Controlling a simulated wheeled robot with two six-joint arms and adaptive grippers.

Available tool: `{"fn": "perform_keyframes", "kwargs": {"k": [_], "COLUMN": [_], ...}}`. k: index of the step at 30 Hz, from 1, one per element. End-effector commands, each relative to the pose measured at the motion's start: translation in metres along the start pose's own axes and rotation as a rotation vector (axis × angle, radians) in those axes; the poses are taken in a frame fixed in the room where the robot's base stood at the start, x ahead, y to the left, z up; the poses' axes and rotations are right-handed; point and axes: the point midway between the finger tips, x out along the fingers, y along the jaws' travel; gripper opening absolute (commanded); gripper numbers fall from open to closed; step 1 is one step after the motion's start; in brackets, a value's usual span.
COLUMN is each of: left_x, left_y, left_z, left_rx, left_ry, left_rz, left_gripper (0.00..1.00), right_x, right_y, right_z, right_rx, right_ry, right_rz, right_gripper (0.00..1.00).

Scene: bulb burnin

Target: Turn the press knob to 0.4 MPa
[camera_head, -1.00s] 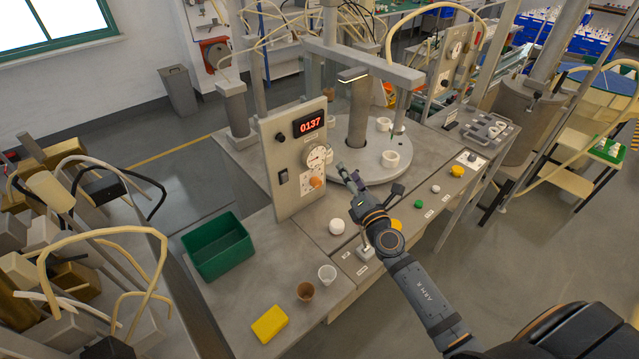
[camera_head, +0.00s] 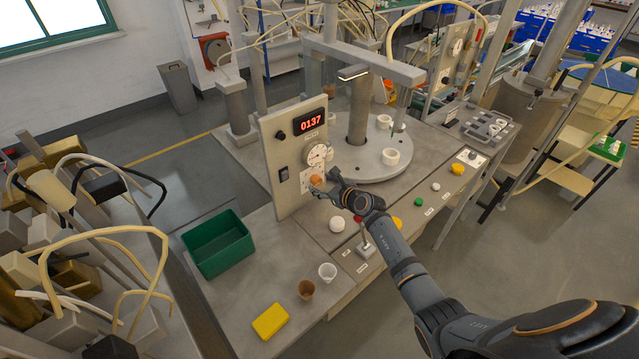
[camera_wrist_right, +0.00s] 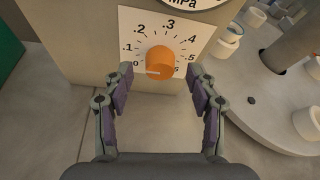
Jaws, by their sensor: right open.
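The orange press knob (camera_head: 316,181) sits on the upright grey panel (camera_head: 284,207), below a round gauge (camera_head: 318,154). In the right wrist view the knob (camera_wrist_right: 161,61) stands on a white dial plate (camera_wrist_right: 143,20) marked from 0 past .5 in MPa. A pale mark on the knob points lower left, near the 0. My right gripper (camera_head: 331,180) is open just in front of the knob. In the wrist view its two fingers (camera_wrist_right: 158,78) are on either side and below it, apart from it. My left gripper is not in view.
A red display reading 0137 (camera_head: 309,122) is at the panel's top, with a black switch (camera_head: 283,175) lower left. A green bin (camera_head: 218,244), white cup (camera_head: 327,272), brown cup (camera_head: 306,289) and yellow block (camera_head: 270,321) stand on the bench. A round turntable (camera_head: 372,166) is behind the panel.

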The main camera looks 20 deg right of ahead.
Motion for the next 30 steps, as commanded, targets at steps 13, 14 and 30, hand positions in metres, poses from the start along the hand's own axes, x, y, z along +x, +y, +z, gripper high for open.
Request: {"fn": "perform_keyframes", "kwargs": {"k": [13, 14, 30], "left_x": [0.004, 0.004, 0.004], "left_y": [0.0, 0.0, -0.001], "left_z": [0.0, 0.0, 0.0], "left_rx": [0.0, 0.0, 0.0], "left_ry": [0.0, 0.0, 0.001], "left_rz": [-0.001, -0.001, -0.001], "left_gripper": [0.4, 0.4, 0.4], "right_x": [0.022, 0.022, 0.022], "right_y": [0.0, 0.0, 0.0], "right_z": [0.0, 0.0, 0.0], "right_rx": [0.0, 0.0, 0.004], "right_ry": [0.0, 0.0, 0.0], "right_rz": [-0.001, -0.001, 0.001], "right_gripper": [0.58, 0.58, 0.04]}}
